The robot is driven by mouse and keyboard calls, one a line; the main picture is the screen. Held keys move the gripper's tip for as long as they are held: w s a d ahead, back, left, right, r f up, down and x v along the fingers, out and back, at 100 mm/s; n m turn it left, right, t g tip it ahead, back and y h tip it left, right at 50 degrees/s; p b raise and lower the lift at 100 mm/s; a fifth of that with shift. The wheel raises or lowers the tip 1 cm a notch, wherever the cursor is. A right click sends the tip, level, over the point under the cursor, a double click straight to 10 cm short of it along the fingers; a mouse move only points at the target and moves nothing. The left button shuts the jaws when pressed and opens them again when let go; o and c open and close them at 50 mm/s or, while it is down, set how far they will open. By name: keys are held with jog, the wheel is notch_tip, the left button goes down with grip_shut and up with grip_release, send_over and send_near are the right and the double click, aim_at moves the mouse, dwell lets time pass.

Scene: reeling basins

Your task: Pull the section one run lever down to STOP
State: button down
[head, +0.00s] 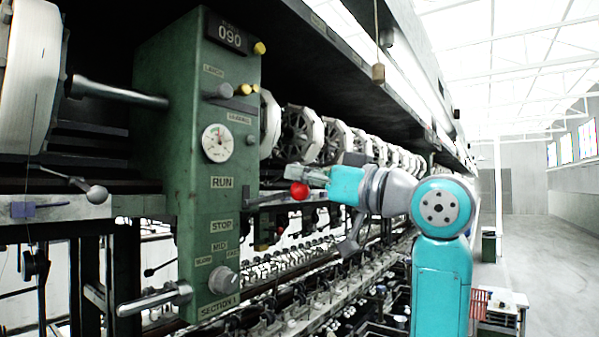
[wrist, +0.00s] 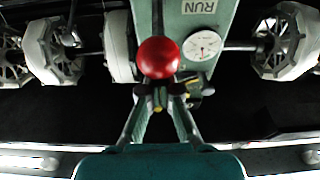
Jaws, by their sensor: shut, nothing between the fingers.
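The green control post (head: 190,150) carries a SECTION 1 plate (head: 219,306) at its foot. The run lever's red ball knob (head: 299,190) stands out to the right of the post, about level with the RUN plate (head: 222,182) and above the STOP plate (head: 221,226). My gripper (head: 308,173) is shut and empty, with its fingertips just above and close to the knob. In the wrist view the red knob (wrist: 158,57) shows just beyond my shut fingertips (wrist: 159,90). I cannot tell whether they touch.
A pressure gauge (head: 217,143) and small knobs sit on the post. A grey knob (head: 223,280) and a horizontal handle (head: 155,298) are lower down. White reels (head: 301,135) line the machine behind my gripper. Open floor (head: 550,235) lies to the right.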

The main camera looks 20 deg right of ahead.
aim_at(301, 194)
jog(key=shift+f, duration=0.1)
jog(key=shift+f, duration=1.75)
jog(key=shift+r, duration=0.15)
jog(key=shift+s+r, duration=0.1)
jog(key=shift+r, duration=0.5)
jog(key=v, duration=1.6)
jog(key=shift+d, duration=0.1)
